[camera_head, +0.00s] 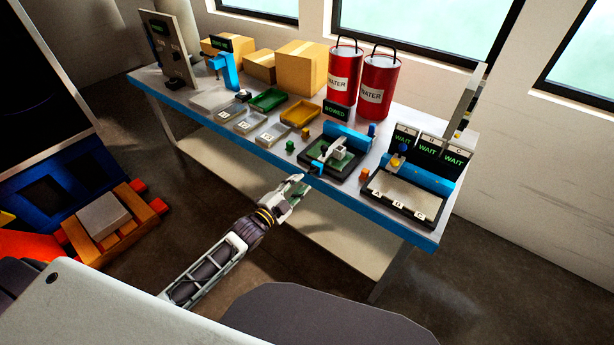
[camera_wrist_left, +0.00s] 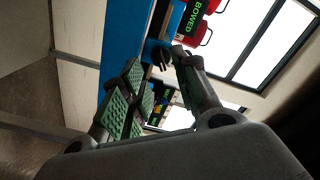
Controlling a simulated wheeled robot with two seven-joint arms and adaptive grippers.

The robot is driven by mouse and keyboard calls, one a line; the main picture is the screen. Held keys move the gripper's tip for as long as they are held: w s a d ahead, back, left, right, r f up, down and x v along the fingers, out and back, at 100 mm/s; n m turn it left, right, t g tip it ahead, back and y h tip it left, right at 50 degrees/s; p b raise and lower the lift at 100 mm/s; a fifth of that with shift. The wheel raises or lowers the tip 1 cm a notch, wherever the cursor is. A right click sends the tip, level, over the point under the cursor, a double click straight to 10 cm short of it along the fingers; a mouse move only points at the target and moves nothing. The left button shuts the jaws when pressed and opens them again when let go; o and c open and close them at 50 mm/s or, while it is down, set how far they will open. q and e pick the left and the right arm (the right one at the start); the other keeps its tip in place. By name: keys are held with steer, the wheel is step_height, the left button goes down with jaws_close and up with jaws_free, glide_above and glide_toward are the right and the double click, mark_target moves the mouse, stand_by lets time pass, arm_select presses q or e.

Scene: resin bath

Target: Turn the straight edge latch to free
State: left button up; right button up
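A dark fixture (camera_head: 332,158) with a green piece and a light bar across it sits near the table's front edge. A small dark part (camera_wrist_left: 158,54) shows beyond the fingertips there. My right gripper is not in view.
A "BOWED" sign (camera_head: 336,111) stands behind the fixture. To the right is a tray (camera_head: 402,196) under several "WAIT" displays (camera_head: 429,149). Small cubes, green (camera_head: 290,146) and orange (camera_head: 365,173), flank the fixture. Red water drums (camera_head: 378,88) stand behind. Floor before the table is clear.

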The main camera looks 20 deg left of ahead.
mark_target(313, 171)
arm_select(q)
steer(key=x, duration=0.2)
steer(key=shift+w+d, duration=0.1)
steer(key=shift+w, duration=0.25)
steer(key=x, duration=0.2)
steer(key=shift+w+d, duration=0.1)
steer(key=shift+w, duration=0.2)
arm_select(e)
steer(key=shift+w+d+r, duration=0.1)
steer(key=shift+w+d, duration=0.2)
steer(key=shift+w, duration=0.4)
